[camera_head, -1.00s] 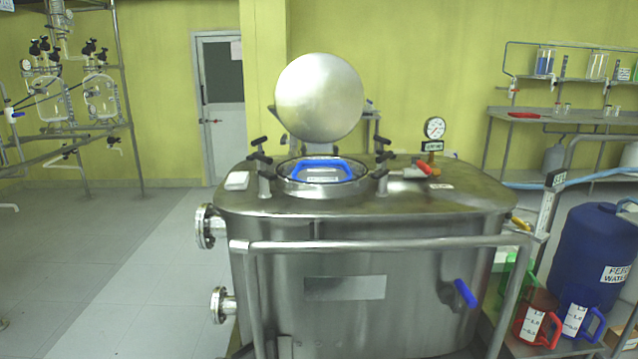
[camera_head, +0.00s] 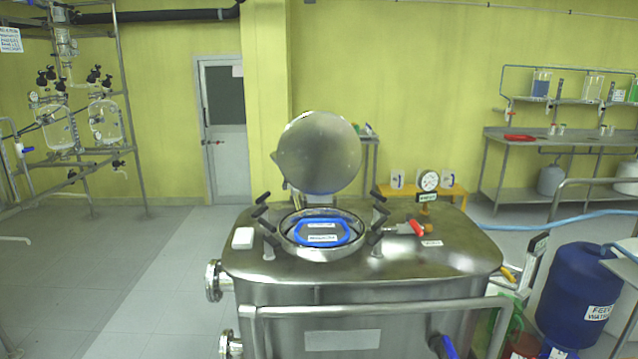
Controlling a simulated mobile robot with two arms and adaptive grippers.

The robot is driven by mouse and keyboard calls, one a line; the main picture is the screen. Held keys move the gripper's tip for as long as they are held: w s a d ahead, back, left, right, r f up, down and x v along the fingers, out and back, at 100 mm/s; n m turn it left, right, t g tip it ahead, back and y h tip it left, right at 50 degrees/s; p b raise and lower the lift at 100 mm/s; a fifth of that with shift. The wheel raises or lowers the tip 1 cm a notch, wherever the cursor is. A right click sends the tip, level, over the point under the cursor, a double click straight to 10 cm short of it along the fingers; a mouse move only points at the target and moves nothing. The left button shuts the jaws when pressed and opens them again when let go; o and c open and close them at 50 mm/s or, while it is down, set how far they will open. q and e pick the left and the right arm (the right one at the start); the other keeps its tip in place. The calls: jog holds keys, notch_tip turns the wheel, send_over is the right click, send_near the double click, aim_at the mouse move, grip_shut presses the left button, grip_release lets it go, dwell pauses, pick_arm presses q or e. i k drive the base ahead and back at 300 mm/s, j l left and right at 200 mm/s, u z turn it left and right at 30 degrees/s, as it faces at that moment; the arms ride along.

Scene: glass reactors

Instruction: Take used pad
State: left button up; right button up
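A steel tank (camera_head: 280,276) stands ahead, its round hatch open and its lid (camera_head: 318,153) tilted up behind the opening. A blue-rimmed, dark rectangular item (camera_head: 322,234) with a white label sits in the hatch opening. Neither of my grippers shows in this view.
Black clamps (camera_head: 262,198) stand around the hatch rim. A gauge (camera_head: 429,182) and a red-handled valve (camera_head: 415,228) are on the tank's right. A steel rail (camera_head: 380,308) crosses the front. A blue drum (camera_head: 575,295) stands at right; the floor at left is clear.

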aim_at(317, 233)
jog(key=i+u, duration=0.2)
jog(key=i, duration=0.25)
jog(key=i+l+u, duration=0.2)
jog(key=i, duration=0.25)
jog(key=j, duration=0.1)
